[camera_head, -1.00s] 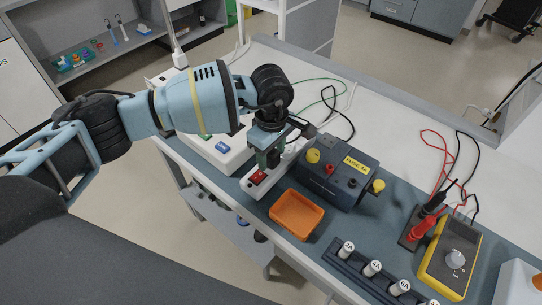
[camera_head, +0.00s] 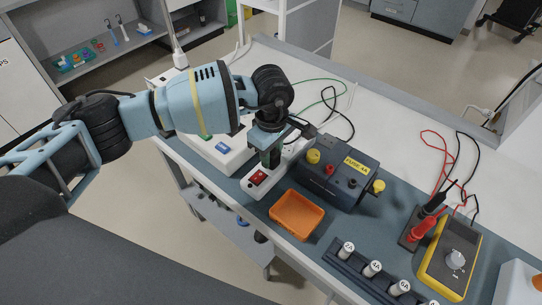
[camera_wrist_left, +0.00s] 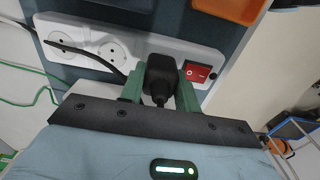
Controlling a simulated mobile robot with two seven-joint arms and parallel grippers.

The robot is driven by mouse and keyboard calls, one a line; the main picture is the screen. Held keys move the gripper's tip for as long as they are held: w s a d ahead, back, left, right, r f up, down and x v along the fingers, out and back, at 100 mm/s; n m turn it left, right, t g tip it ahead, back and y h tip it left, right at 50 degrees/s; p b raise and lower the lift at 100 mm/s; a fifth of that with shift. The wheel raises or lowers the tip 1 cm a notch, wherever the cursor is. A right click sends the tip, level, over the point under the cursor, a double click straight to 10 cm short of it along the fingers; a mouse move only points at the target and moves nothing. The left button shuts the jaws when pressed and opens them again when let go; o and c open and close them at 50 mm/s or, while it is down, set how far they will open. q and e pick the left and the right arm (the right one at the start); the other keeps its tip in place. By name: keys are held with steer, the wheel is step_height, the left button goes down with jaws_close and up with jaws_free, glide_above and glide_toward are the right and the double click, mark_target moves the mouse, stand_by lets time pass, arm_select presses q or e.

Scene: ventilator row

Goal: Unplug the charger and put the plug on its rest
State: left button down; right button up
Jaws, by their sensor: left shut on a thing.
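The charger plug (camera_wrist_left: 161,78) is black and sits at the white power strip (camera_wrist_left: 203,50), between an empty socket and the red switch (camera_wrist_left: 198,73). My left gripper (camera_wrist_left: 159,88) has its green fingers on both sides of the plug and is shut on it. In the head view my left gripper (camera_head: 270,157) points down at the strip (camera_head: 251,186), and the plug is hidden there. I cannot tell whether the plug is fully seated. I cannot make out the plug's rest with certainty. My right gripper is not in view.
A dark fuse box (camera_head: 341,181) with yellow knobs stands right of the strip. An orange tray (camera_head: 297,215) lies in front. A yellow multimeter (camera_head: 452,258) and a rack of white fuses (camera_head: 362,272) are further right. Black and green cables lie behind.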

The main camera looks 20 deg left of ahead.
arm_select(q)
steer(key=shift+r, duration=0.3)
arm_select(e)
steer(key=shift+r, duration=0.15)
arm_select(q)
steer(key=shift+r+p, duration=1.1)
steer(key=shift+r, duration=1.25)
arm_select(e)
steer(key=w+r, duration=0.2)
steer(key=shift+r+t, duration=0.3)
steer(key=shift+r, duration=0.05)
arm_select(q)
steer(key=shift+w, duration=0.1)
